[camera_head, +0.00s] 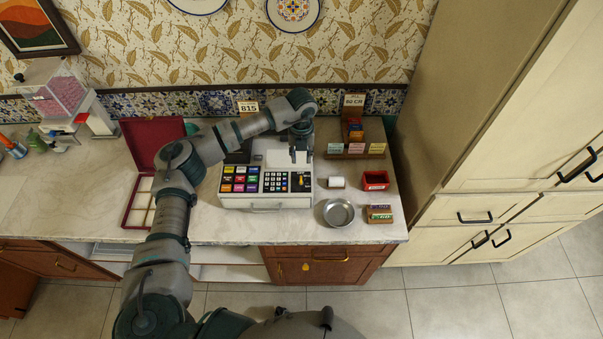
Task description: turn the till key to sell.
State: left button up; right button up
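The white till (265,203) stands on the counter, with coloured buttons, a grey number pad and a black panel at its right end. A small yellow key (301,180) shows on that black panel; its exact turn position is too small to read. My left gripper (301,158) hangs over the back right part of the till, fingers pointing down, just behind the key. Its two fingers stand apart with nothing visible between them. At this scale I cannot tell its height above the till. My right gripper is not in view.
A metal dish (338,212), a white roll (336,182), a red tray (375,181) and small boxes (379,213) lie right of the till. A sample stand (355,150) is behind them. An open red case (140,205) lies left, beside my arm. A tall cabinet (480,110) bounds the right.

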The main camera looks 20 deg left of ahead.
aim_at(301, 177)
pick_arm(q)
notch_tip(301, 177, down, 11)
jog(key=shift+a+r+p, duration=0.1)
jog(key=shift+r+p, duration=0.05)
jog(key=shift+p, duration=0.65)
grip_shut()
